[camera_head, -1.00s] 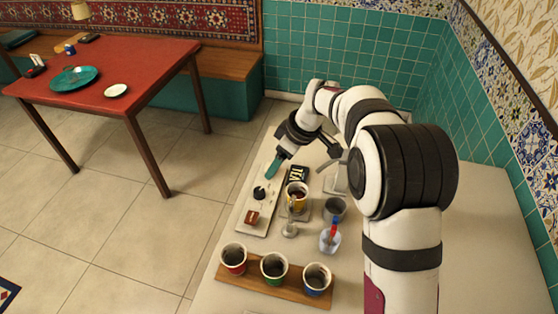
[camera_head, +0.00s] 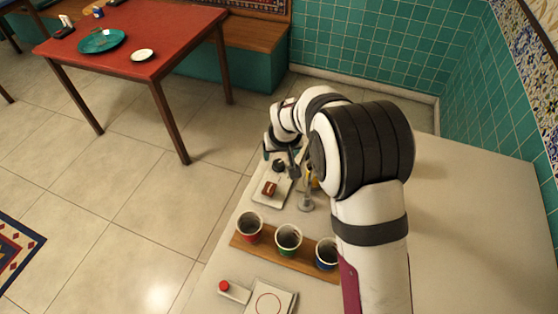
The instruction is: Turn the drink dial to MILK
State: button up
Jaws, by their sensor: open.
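A pale panel (camera_head: 262,198) lies on the counter. It carries a black round knob (camera_head: 278,165), which looks like the drink dial, and a small red-brown piece (camera_head: 269,188) nearer the front. My gripper (camera_head: 279,156) is open, pointing down at the far end of the panel, over or just beside the black knob. I cannot tell whether the fingers touch it. No MILK label or dial marking is legible, and my arm hides the counter to the right of the panel.
Three cups, red (camera_head: 249,228), green (camera_head: 288,239) and blue (camera_head: 326,254), stand on a wooden board (camera_head: 280,262). A metal stand (camera_head: 306,201) is close right of the panel. A red button (camera_head: 225,285) is at the front. The right counter is clear.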

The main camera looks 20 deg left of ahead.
aim_at(278, 163)
jog(key=x, duration=0.8)
jog(key=shift+r, duration=0.1)
grip_shut()
